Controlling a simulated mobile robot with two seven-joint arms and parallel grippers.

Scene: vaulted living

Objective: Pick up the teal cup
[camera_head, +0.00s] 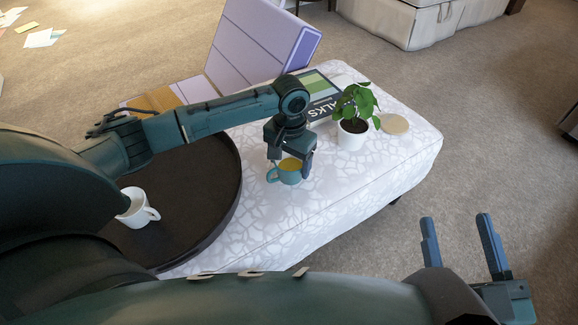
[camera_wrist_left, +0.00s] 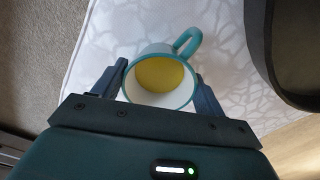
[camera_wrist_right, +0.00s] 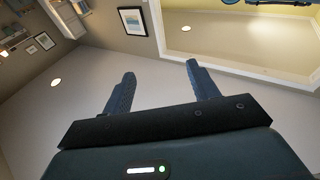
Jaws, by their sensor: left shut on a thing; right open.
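The teal cup (camera_head: 288,173) stands upright on the white patterned ottoman (camera_head: 345,205), near its front edge in the head view. My left gripper (camera_head: 290,165) comes down from above and is shut on the cup, one finger on each side. In the left wrist view the cup (camera_wrist_left: 162,80) sits between the fingers (camera_wrist_left: 162,88), with its teal handle pointing to the upper right. Its inside is white with yellow at the bottom. I cannot tell whether its base touches the cloth. My right gripper (camera_head: 462,240) is open and empty, off to the right above the carpet.
A dark round tray (camera_head: 215,195) with a white mug (camera_head: 138,208) is left of the cup. A potted plant (camera_head: 352,128), a book (camera_head: 322,95) and a round beige coaster (camera_head: 395,124) stand behind and right. The ottoman's front right is clear.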

